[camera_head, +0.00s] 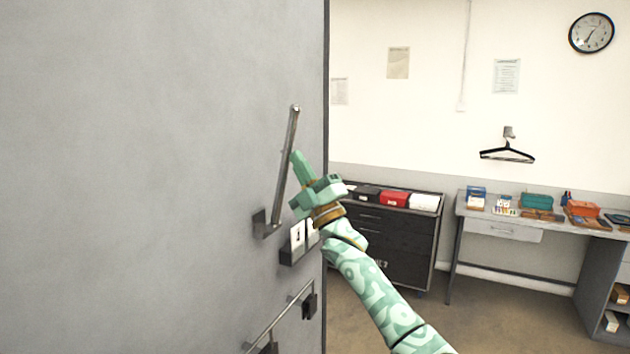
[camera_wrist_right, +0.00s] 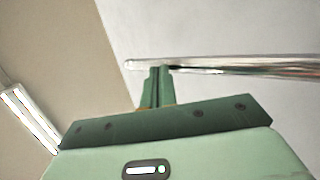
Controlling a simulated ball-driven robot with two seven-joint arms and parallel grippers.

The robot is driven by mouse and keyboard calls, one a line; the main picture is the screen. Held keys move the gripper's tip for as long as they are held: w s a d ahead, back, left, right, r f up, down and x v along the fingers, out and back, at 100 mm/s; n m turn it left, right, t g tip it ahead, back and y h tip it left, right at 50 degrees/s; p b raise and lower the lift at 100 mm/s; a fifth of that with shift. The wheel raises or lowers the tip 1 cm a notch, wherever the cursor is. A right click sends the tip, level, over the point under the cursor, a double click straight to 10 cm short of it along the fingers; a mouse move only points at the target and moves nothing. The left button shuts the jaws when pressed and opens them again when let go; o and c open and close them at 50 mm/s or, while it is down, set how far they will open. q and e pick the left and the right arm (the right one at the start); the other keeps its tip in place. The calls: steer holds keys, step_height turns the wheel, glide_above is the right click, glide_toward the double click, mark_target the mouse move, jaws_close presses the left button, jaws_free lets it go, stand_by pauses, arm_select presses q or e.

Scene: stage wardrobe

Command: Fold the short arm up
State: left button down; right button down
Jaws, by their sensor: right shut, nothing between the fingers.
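The short arm (camera_head: 286,165) is a slim metal bar on a bracket (camera_head: 265,225) on the tall grey panel. In the head view it rises steeply from the bracket and leans a little right at its top. Whether it lies flat against the panel is hard to tell. My right gripper (camera_head: 298,156) is shut and empty, just right of the bar's middle. In the right wrist view the shut fingertips (camera_wrist_right: 161,70) are right at the bar (camera_wrist_right: 230,66), near its free end; touching or just apart, I cannot tell. My left gripper is not in view.
Below the bracket, a small dark holder with white cards (camera_head: 297,238) and a lower metal rail (camera_head: 277,318) are on the grey panel (camera_head: 150,150). A dark drawer cabinet (camera_head: 385,240) and a desk (camera_head: 500,228) stand behind at right. Open floor lies before them.

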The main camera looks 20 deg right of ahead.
mark_target(283, 157)
steer(key=shift+w+a+r+g, duration=0.15)
steer(key=shift+w+a+r, duration=0.15)
steer(key=shift+w+a, duration=0.25)
steer(key=shift+w+a+r+g, duration=0.15)
steer(key=shift+w+a+r, duration=0.15)
steer(key=shift+w+a, duration=0.25)
steer(key=shift+w+a+n, duration=0.2)
steer(key=shift+w+n, duration=0.05)
steer(key=shift+n, duration=0.05)
steer(key=shift+w+a+r+g+p, duration=0.1)
steer(key=shift+w+r+g+p, duration=0.15)
steer(key=shift+g, duration=0.25)
steer(key=shift+s, duration=0.1)
steer(key=shift+n, duration=0.3)
